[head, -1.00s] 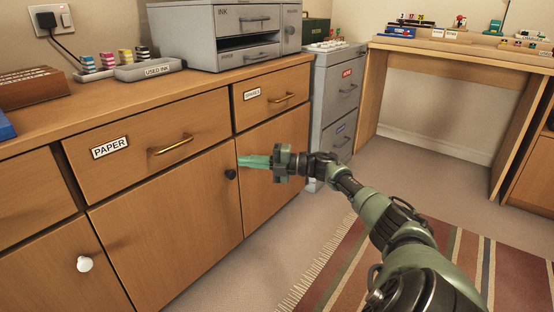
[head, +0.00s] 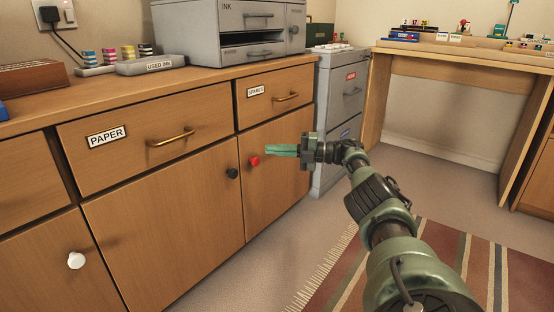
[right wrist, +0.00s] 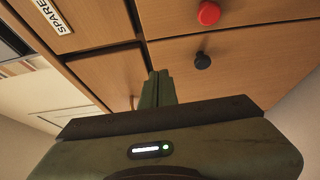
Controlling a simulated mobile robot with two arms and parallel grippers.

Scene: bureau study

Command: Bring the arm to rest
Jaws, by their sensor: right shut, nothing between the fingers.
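My right arm reaches in from the lower right of the head view. Its green gripper (head: 283,149) is shut and empty, in front of the right cabinet door. The fingertips point left, near the red knob (head: 254,161) on that door and apart from it as far as I can tell. In the right wrist view the closed fingers (right wrist: 158,88) show in the middle. The red knob (right wrist: 209,13) and the black knob (right wrist: 202,60) are above and to the right of them. My left gripper is not in view.
The wooden cabinet has a PAPER drawer (head: 140,138), a SPARES drawer (head: 275,97) and a white knob (head: 76,260). A grey printer (head: 230,35) stands on top. A grey filing cabinet (head: 340,110) and a desk (head: 460,65) stand behind. A striped rug (head: 440,250) covers open floor at right.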

